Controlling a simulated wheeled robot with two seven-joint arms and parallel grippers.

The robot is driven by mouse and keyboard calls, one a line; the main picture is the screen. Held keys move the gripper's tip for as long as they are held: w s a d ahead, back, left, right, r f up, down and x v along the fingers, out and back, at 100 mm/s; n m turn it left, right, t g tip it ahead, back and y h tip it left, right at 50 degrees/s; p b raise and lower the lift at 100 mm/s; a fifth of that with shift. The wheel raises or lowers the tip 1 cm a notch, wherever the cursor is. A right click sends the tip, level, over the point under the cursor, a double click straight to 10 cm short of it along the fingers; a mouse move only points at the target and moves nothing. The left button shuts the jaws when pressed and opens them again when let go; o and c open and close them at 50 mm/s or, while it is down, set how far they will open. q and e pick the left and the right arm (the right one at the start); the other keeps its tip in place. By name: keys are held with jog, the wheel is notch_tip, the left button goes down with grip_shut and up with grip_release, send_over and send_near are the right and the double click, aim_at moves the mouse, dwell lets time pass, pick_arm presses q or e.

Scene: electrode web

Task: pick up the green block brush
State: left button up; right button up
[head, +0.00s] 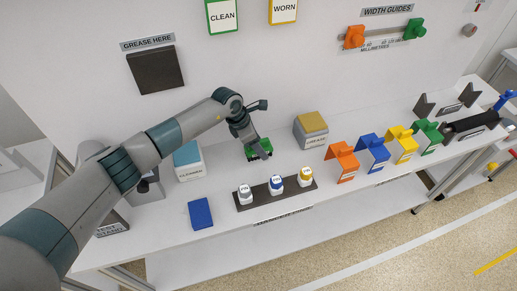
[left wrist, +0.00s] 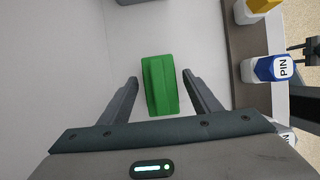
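The green block brush (left wrist: 160,87) is a long block with a raised ridge, lying on the white bench top. In the left wrist view it sits between the two spread fingers of my left gripper (left wrist: 160,78), with a gap showing on each side. In the head view the green block brush (head: 251,154) is partly hidden by my left gripper (head: 258,149), which points down at it. My left gripper is open and holds nothing.
A dark rack (head: 262,194) with white, blue and yellow-capped bottles stands in front of the brush. A grey box with a yellow top (head: 311,118) is to the right, a teal-topped cleaner box (head: 187,153) to the left. A blue block (head: 201,214) lies near the front edge.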

pick_arm(q)
jog(key=c, duration=0.9)
jog(key=shift+c, duration=0.2)
jog(key=shift+r, duration=0.1)
jog(key=shift+w+r+b, duration=0.1)
jog(key=shift+r+b, duration=0.55)
jog(key=shift+r, duration=0.1)
notch_tip(320, 180, up, 2)
jog(key=shift+r+b, duration=0.15)
jog(key=shift+b, duration=0.65)
jog(key=s+d+r+b, duration=0.4)
jog(key=s+r, duration=0.3)
jog(key=s, duration=0.3)
jog(key=shift+s+d, duration=0.4)
